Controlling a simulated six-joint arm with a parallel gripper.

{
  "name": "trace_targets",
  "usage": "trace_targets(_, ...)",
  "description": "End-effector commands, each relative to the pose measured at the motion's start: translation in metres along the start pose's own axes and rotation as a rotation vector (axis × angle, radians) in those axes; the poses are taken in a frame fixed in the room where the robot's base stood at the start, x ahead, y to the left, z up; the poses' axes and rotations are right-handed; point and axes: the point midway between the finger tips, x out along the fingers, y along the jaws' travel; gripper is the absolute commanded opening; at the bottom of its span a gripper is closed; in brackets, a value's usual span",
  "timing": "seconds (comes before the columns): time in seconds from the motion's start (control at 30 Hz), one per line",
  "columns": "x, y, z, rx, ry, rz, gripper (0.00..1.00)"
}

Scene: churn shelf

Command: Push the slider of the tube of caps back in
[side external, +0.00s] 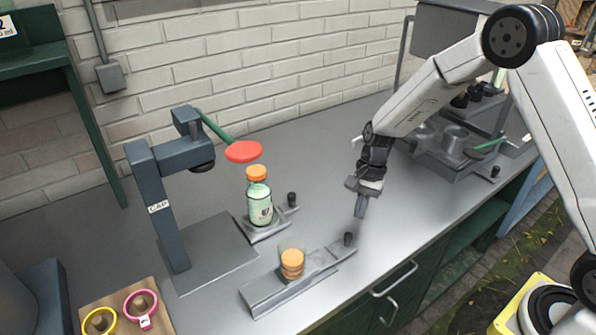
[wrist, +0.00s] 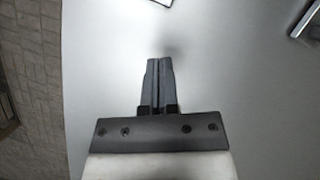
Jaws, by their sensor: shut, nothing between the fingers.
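The clear tube of caps (side external: 292,262), with orange caps stacked in it, stands on a grey metal rail (side external: 268,294) near the front edge of the bench. The slider (side external: 325,255) sticks out of the tube's right side along the rail, and its black knob (side external: 348,240) stands at the right end. My gripper (side external: 361,213) is shut and empty, pointing down above the bench, just beyond and to the right of the knob in the side view. I cannot tell its exact height. In the wrist view its two fingers (wrist: 159,65) are together over bare bench.
Tape rolls (side external: 141,307) lie front left. Bench behind my gripper is clear.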

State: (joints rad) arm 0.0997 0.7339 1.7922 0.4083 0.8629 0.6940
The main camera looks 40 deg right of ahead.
Motion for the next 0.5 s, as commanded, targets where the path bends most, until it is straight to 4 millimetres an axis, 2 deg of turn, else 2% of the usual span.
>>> trace_targets(0.07, 0.011, 0.000, 0.003, -0.002, -0.001, 0.002, 0.00)
trace_targets(0.3, 0.020, 0.000, 0.029, -0.002, 0.000, -0.001, 0.00)
trace_targets(0.5, 0.023, 0.000, 0.037, -0.002, 0.002, -0.002, 0.00)
